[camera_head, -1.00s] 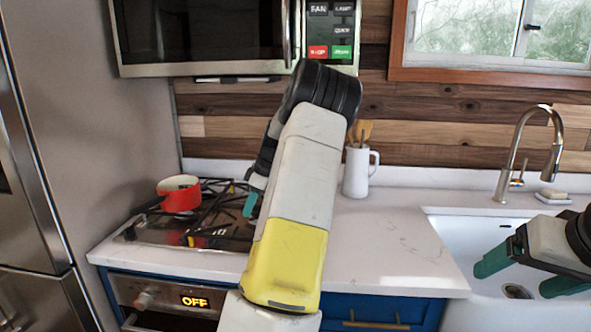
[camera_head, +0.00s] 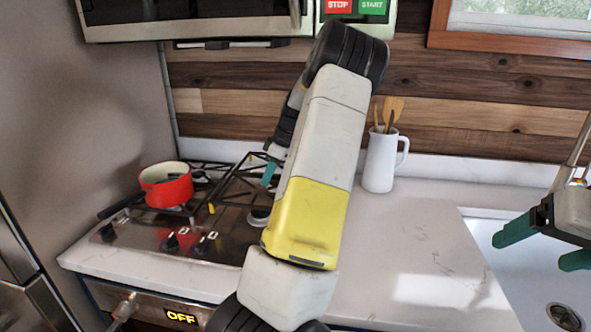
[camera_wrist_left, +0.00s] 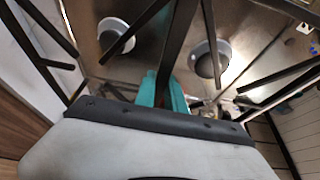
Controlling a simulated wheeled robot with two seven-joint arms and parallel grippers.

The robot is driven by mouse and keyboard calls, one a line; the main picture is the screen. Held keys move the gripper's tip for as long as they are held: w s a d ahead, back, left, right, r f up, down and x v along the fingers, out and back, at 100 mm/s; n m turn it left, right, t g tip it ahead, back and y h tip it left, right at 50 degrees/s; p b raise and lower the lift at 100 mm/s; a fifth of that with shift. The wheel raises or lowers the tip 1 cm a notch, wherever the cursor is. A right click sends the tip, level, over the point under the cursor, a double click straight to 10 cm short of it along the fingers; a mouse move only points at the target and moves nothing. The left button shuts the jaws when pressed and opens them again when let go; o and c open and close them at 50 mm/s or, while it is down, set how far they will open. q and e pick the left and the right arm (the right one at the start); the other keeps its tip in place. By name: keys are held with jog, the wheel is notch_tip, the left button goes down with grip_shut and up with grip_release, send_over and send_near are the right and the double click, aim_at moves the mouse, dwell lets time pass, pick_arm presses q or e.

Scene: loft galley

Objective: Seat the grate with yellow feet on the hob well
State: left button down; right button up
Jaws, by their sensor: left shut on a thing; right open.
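The grate with yellow feet (camera_head: 233,189) is a frame of dark bars above the right part of the hob. One yellow foot (camera_head: 212,208) shows at its front left corner. My left gripper (camera_head: 269,175) is shut on a grate bar at the right side, its teal fingers partly hidden by my arm. In the left wrist view the held bar (camera_wrist_left: 182,40) runs away from the teal fingers. The hob well (camera_head: 226,221) lies below, with a round burner (camera_wrist_left: 205,60) between bars. I cannot tell whether the feet touch it. My right gripper (camera_head: 545,245) is open and empty over the sink.
A red pot (camera_head: 166,185) stands at the hob's left. A white jug (camera_head: 381,162) with wooden utensils stands at the back. The counter (camera_head: 410,245) between hob and sink (camera_head: 520,285) is clear.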

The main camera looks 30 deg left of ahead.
pick_arm(q)
jog(key=shift+f, duration=2.1)
jog(key=shift+f, duration=0.6)
dwell(0.9)
jog(key=c, duration=1.3)
grip_release()
jog(key=shift+r, duration=3.5)
